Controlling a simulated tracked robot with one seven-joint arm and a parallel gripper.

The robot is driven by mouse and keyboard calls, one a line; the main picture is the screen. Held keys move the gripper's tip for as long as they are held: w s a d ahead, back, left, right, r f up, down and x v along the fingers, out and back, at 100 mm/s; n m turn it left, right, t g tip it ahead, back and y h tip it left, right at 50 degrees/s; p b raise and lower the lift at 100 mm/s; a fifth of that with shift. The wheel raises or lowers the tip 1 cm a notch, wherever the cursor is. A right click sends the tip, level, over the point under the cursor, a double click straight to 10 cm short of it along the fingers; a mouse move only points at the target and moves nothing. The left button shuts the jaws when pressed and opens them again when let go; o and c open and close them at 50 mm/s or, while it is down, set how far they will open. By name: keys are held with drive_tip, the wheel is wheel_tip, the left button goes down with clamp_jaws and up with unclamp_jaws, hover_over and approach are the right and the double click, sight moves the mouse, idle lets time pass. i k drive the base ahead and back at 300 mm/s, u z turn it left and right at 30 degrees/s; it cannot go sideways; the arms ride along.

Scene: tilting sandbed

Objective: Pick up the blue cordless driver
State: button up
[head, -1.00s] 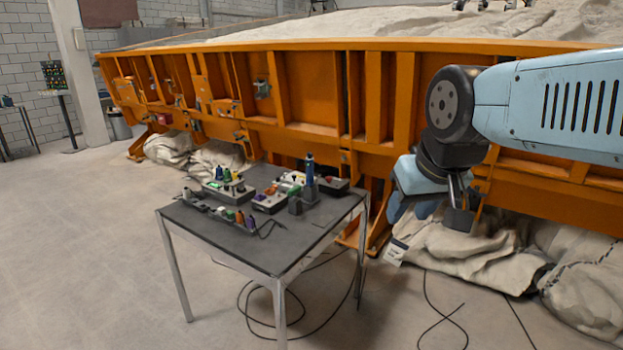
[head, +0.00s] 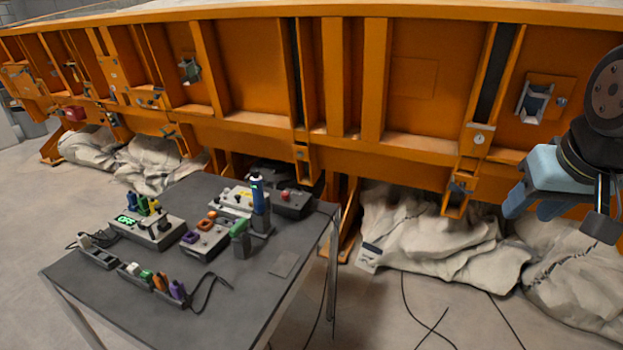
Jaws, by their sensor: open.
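What looks like the blue cordless driver (head: 258,194) stands upright at the back right of the dark tabletop (head: 215,318), its lower end in or on a dark grey base (head: 261,226). The join is too small to make out. A smaller dark green-grey upright piece (head: 240,240) stands close in front of it and to its left. My gripper (head: 574,215) is at the right edge of the view, open and empty, beyond the table's right side and well apart from the driver.
Grey control boxes (head: 148,230) with coloured knobs, a dark box with a red button (head: 293,205), and a strip of coloured plugs (head: 150,282) with a black cable crowd the table. The orange sandbed wall (head: 425,150) rises behind. Pale sacks (head: 440,240) and loose cables lie on the floor right.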

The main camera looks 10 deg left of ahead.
sight(256, 185)
drive_tip(key=i, duration=1.1)
drive_tip(key=u, duration=0.55)
drive_tip(key=i, duration=0.45)
drive_tip(key=u, duration=0.3)
drive_tip(key=k, duration=0.95)
drive_tip(key=u, duration=0.15)
drive_tip(key=i, duration=0.95)
drive_tip(key=z, duration=0.05)
